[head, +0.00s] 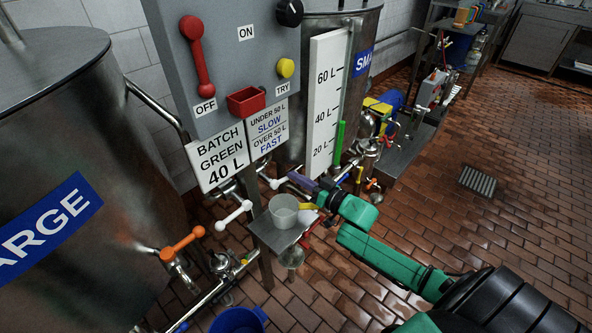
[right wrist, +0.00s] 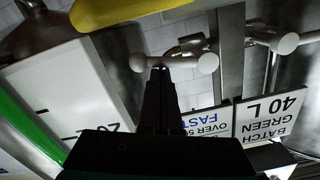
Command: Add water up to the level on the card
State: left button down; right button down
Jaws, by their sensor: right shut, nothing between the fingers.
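The batch card (head: 220,160) reads "BATCH GREEN 40 L". The speed card (head: 268,128) beside it reads "UNDER 50 L SLOW, OVER 50 L FAST". On the small tank (head: 290,90), a white scale (head: 325,95) marks 20, 40 and 60 L. The green column (head: 339,145) beside it tops out between the 20 and 40 L marks. My right gripper (head: 291,180) is shut and empty, its tips close to a white lever handle (head: 272,181). In the right wrist view that handle (right wrist: 165,62) lies just past the fingertips (right wrist: 160,78); contact is unclear. My left gripper is out of view.
The grey panel carries a red lever (head: 197,56), black knob (head: 289,12), and yellow button (head: 286,68). A second white lever (head: 234,213), an orange lever (head: 183,243) and a cup (head: 284,211) on a small shelf are close by. The large tank (head: 70,150) stands left; floor at right is open.

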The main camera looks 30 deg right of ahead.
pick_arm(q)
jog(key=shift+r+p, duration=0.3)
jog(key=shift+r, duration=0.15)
pick_arm(e)
jog(key=f+m, duration=0.2)
jog(key=m, duration=0.1)
jog(key=shift+s+a+f+m, duration=0.15)
jog(key=shift+a+f+m, duration=0.15)
jog(key=shift+f, duration=0.2)
dwell(2.5)
